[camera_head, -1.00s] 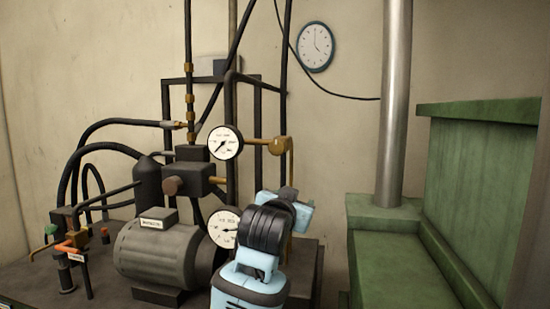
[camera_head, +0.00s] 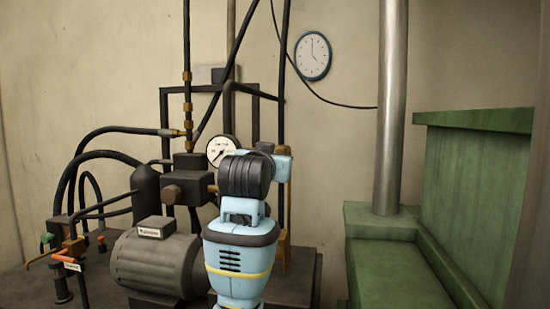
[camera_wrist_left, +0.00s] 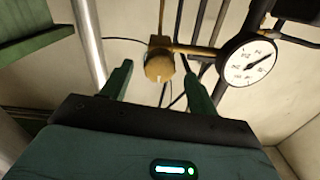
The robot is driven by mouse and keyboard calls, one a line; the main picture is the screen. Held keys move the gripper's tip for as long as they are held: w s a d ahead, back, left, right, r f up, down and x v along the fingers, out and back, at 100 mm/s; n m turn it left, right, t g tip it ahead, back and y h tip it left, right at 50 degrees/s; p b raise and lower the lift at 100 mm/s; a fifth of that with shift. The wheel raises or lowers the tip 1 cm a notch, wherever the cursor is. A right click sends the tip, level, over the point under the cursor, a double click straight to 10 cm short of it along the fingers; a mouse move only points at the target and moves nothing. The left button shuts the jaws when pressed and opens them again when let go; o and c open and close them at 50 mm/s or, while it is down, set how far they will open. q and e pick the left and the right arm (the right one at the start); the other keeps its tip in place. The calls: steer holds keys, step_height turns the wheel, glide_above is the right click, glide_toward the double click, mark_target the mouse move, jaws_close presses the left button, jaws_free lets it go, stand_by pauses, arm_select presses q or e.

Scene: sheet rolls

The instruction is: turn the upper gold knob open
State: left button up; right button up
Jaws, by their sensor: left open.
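The upper gold knob (camera_wrist_left: 159,66) shows in the left wrist view, on a brass pipe beside a round white gauge (camera_wrist_left: 248,62). My left gripper (camera_wrist_left: 158,71) is open, its two green fingers apart on either side of the knob in that view. I cannot tell whether the fingertips reach around the knob or stop short of it. No contact shows. In the head view my left arm hides the knob and the fingers. The gauge (camera_head: 221,150) shows there, partly covered by the arm. My right gripper is not in view.
A grey motor (camera_head: 155,262), dark valve block (camera_head: 188,188) and black hoses (camera_head: 105,155) stand left of my arm. Dark frame pipes rise behind it. A green machine body (camera_head: 400,265) and steel column (camera_head: 392,110) are at the right. A clock (camera_head: 313,56) hangs on the wall.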

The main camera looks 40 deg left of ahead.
arm_select(q)
steer(key=shift+x, duration=1.8)
steer(key=c, duration=1)
